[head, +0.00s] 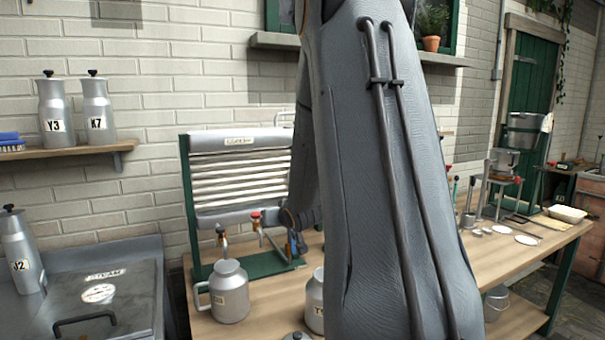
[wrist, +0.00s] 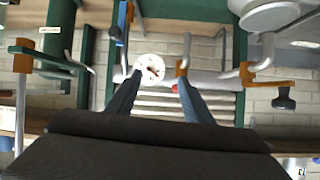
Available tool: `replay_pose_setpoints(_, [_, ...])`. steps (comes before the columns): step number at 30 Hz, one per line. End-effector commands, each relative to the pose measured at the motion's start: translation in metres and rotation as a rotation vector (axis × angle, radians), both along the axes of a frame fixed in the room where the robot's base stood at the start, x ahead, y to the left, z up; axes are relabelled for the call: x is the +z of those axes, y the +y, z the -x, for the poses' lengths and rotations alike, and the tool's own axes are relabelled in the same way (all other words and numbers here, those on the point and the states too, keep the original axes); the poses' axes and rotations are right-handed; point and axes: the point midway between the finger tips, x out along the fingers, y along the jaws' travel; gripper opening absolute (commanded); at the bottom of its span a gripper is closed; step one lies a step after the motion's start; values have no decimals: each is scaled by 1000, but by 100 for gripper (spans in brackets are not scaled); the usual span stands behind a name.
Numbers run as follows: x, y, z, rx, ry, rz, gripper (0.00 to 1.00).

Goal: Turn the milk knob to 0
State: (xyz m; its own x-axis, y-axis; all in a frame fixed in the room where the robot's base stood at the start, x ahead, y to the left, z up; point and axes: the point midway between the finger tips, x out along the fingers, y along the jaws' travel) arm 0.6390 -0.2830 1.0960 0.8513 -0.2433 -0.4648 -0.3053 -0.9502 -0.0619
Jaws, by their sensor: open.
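A white round dial (wrist: 149,66) with a dark reddish mark shows in the wrist view, between the tips of my gripper (wrist: 159,78). Its scale is too small to read, and I cannot tell whether it is the milk knob. My gripper is open, with one finger on each side of the dial; I cannot tell whether they touch it.
Pipes and a tap (wrist: 262,55) crowd the wrist view's right. The bench (head: 262,312) continues right, holding a white tray (head: 567,213).

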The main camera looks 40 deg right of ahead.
Motion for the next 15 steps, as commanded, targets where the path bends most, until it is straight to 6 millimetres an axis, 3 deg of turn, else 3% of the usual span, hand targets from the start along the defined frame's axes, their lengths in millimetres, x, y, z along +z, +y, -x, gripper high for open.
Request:
replay_pose_setpoints(1, [16, -36, -5, -17, -85, 9, 47])
replay_pose_setpoints(6, [65, -109, -10, -10, -333, 31, 47])
replay_pose_setpoints(10, [87, -137, -4, 8, -444, 39, 47])
replay_pose_setpoints(15, [97, -148, -7, 22, -490, 42, 47])
